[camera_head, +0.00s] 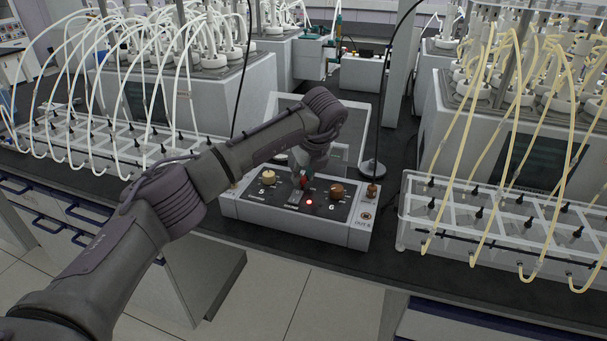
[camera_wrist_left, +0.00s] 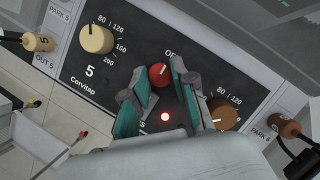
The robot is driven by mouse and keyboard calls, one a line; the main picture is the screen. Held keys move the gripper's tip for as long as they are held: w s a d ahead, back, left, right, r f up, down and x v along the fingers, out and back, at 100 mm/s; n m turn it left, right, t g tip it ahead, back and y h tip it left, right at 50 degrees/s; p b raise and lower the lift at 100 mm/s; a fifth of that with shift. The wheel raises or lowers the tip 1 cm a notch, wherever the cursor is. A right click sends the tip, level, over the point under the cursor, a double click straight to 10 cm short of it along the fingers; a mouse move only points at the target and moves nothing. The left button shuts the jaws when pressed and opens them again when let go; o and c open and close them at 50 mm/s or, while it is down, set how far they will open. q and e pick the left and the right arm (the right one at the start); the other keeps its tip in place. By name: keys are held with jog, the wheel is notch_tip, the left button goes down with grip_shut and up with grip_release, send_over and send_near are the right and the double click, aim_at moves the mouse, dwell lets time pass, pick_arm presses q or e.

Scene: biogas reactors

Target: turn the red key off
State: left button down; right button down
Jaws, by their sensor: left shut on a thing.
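The red key (camera_wrist_left: 159,74) is a round red knob with a pale line on its top, on the dark panel of a white control box (camera_head: 285,225). My left gripper (camera_wrist_left: 164,82) reaches down from above, its teal-padded fingers one on each side of the red key, shut on it. In the head view, my left gripper (camera_head: 305,181) hides most of the key. A small red lamp (camera_wrist_left: 165,117) glows on the panel near the key; it also shows in the head view (camera_head: 309,202). My right gripper is in neither view.
A cream knob (camera_wrist_left: 96,39) marked 5 and a brown knob (camera_wrist_left: 223,115) flank the key. Tube-filled reactor racks stand left and right (camera_head: 510,215). Thin dark cables hang near the box.

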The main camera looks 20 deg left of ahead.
pick_arm(q)
jog(key=c, duration=0.9)
grip_release()
jog(key=shift+c, duration=0.2)
jog(key=shift+s+d+r, duration=0.1)
jog(key=shift+d+r, duration=0.05)
jog(key=shift+r, duration=0.35)
jog(key=v, duration=1.1)
